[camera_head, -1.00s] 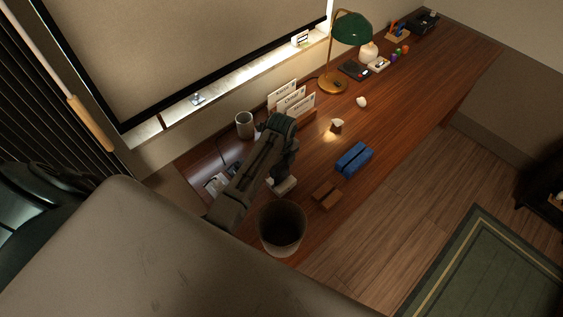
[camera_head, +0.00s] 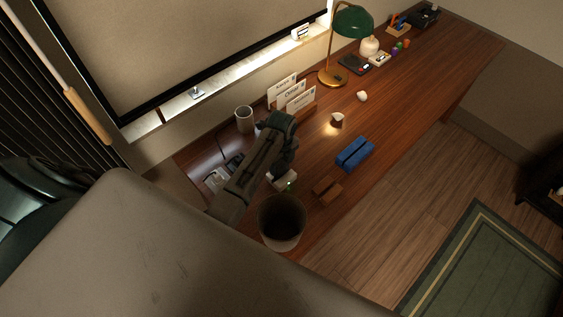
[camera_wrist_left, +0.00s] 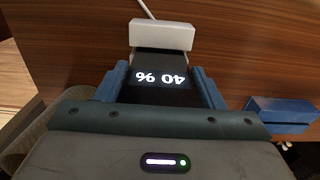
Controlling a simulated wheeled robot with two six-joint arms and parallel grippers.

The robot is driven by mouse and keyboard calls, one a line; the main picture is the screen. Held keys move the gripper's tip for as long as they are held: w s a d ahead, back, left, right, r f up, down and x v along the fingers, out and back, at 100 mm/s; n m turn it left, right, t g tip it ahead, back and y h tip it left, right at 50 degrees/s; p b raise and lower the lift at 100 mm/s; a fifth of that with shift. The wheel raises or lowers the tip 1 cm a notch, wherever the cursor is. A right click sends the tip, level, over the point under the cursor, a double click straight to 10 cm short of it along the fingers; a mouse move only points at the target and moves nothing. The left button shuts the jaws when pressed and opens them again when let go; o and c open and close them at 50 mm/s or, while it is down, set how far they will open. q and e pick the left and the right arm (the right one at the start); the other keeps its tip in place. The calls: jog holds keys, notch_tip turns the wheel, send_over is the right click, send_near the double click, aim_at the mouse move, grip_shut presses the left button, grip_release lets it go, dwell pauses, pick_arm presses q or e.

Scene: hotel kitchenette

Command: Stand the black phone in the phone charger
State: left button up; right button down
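The black phone (camera_wrist_left: 160,76) shows in the left wrist view with large white digits lit on its screen. Its far end meets the white phone charger (camera_wrist_left: 161,35), which has a white cable running from it. My left gripper (camera_wrist_left: 163,88) has its blue fingers along both sides of the phone and looks shut on it. In the head view my left gripper (camera_head: 284,165) is over the charger (camera_head: 283,181), and a small green light shows there. The arm hides the phone in that view. My right gripper is not in view.
A dark bin (camera_head: 282,222) stands close in front of the charger. A blue object (camera_head: 355,154) and a brown block (camera_head: 327,190) lie to the right. A grey mug (camera_head: 244,119) and a card holder (camera_head: 291,96) stand behind. The desk's middle right is mostly clear.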

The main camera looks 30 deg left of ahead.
pick_arm(q)
jog(key=o, duration=0.5)
jog(key=shift+c, duration=0.2)
notch_tip(320, 180, up, 9)
jog(key=b, duration=0.3)
jog(key=shift+r, duration=0.95)
jog(key=shift+f, duration=0.1)
